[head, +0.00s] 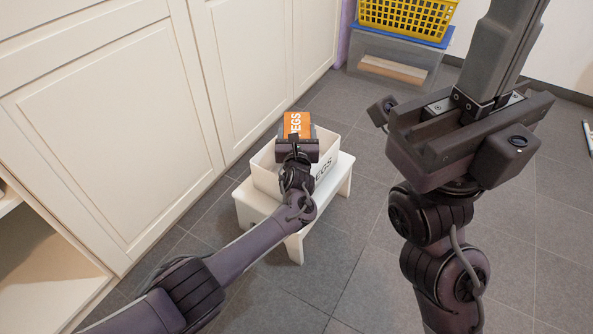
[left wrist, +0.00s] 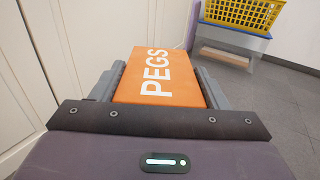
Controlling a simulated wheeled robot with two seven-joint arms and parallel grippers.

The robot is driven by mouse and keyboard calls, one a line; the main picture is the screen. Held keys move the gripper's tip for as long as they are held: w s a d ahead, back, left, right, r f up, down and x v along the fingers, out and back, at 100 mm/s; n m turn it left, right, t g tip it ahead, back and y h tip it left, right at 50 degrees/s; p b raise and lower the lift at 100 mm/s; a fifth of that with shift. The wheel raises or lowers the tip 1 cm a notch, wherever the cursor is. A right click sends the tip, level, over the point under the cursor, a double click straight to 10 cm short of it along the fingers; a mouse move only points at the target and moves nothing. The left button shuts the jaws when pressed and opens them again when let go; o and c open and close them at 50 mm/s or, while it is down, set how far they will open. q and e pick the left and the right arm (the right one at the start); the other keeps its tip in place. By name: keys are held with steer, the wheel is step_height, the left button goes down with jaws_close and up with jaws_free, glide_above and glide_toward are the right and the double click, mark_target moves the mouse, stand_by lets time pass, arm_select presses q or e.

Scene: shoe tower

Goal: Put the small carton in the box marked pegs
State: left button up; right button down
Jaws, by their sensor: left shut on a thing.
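The small carton (head: 293,122) is orange with white lettering. In the left wrist view the carton (left wrist: 157,78) reads PEGS and sits between both grey fingers. My left gripper (head: 297,135) is shut on it. In the head view the gripper and carton overlap the white box (head: 264,171), over its opening and far rim; the height above it is hard to tell. The box's front lettering shows as "EGS", with the first letter hidden by my left wrist. My right gripper (head: 490,60) is raised at the right, its fingers together and their tips out of frame.
The box stands on a low white stool (head: 343,186) on grey floor tiles. Cream cabinet doors (head: 110,130) rise close on the left. A yellow basket (head: 405,16) sits on a blue-lidded clear bin (head: 375,65) at the back. The floor right of the stool is clear.

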arm_select(q)
steer(key=shift+w, duration=0.15)
stand_by(0.3)
steer(key=shift+w+f+b, duration=0.1)
steer(key=shift+w+b, duration=0.15)
steer(key=shift+b, duration=0.3)
steer(key=shift+w+b, duration=0.55)
steer(key=shift+b, duration=0.05)
